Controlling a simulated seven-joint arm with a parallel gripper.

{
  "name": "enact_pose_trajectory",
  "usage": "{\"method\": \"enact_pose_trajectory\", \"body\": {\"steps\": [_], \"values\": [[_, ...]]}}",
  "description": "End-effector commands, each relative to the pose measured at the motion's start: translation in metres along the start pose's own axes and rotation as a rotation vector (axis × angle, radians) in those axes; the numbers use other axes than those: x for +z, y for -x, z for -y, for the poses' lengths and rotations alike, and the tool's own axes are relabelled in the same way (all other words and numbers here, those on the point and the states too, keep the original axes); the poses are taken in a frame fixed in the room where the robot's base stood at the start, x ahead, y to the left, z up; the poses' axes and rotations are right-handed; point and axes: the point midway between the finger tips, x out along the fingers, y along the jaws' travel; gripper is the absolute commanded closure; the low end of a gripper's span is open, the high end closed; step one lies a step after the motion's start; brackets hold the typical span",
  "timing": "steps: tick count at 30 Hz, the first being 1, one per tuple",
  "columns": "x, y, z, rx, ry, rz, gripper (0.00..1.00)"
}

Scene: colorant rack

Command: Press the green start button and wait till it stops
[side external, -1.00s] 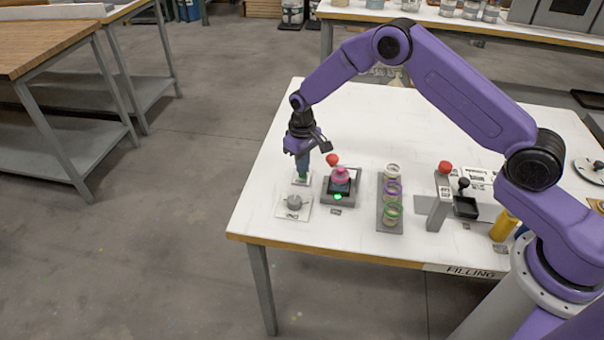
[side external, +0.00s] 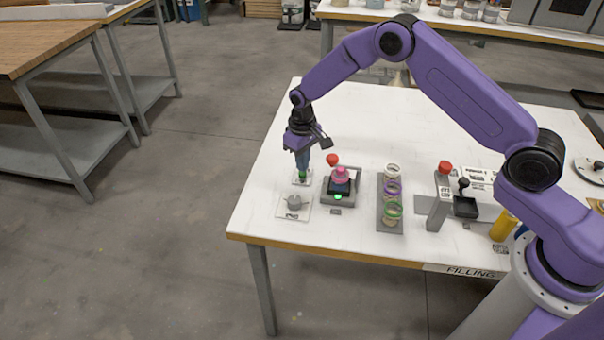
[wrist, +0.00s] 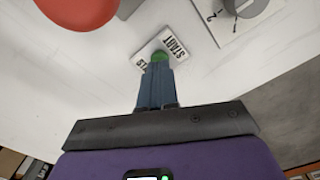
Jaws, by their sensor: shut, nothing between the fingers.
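The green start button (wrist: 159,58) sits on a small white plate (wrist: 172,42) marked START. My gripper (wrist: 157,72) is shut and empty, with its blue fingertips right at the button in the wrist view and hiding part of it. In the side view my gripper (side external: 302,170) points down over the button (side external: 302,174), near the table's left edge. I cannot tell whether the button is pressed down. To its right a grey machine (side external: 341,198) holds a pink container (side external: 340,175) and shows a lit green light (side external: 338,196).
A red knob (side external: 332,159) stands close to the right of my gripper. A grey dial on a white plate (side external: 293,214) lies in front. A rack with several colored rings (side external: 391,217) and a lever station (side external: 440,206) stand further right.

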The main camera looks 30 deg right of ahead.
Motion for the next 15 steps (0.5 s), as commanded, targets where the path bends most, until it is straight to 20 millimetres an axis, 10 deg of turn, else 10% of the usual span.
{"method": "enact_pose_trajectory", "body": {"steps": [15], "values": [[0.0,0.035,0.0,0.0,0.0,-0.001,1.0]]}}
